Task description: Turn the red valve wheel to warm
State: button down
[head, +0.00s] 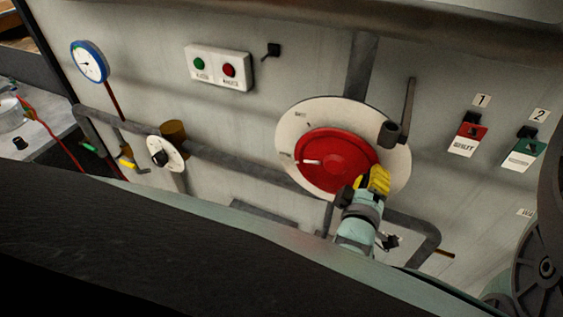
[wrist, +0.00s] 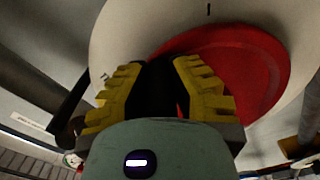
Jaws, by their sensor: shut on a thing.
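The red valve wheel (head: 330,155) is a round red disc on a cream dial plate (head: 297,124) fixed to the grey wall panel. A short white mark on the wheel points left, toward small lettering on the plate; the lettering is too small to read surely. My gripper (head: 375,180) is at the wheel's lower right edge, its yellow fingers shut on it. In the wrist view the yellow fingers of my gripper (wrist: 160,85) stand on either side of a dark part, with the red wheel (wrist: 235,62) behind and to the right. The exact grip spot is hidden.
A dark lever (head: 408,105) stands just right of the dial. Grey pipes (head: 225,160) run left of and below it. A blue-rimmed gauge (head: 90,62), a green and red button box (head: 218,68), a small white dial (head: 164,153) and red and green tagged switches (head: 470,134) are on the panel.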

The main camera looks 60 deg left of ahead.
jog(key=shift+w+r, duration=0.15)
jog(key=shift+r, duration=0.15)
jog(key=c, duration=0.8)
grip_release()
jog(key=shift+f, duration=0.1)
jog(key=shift+f, duration=0.15)
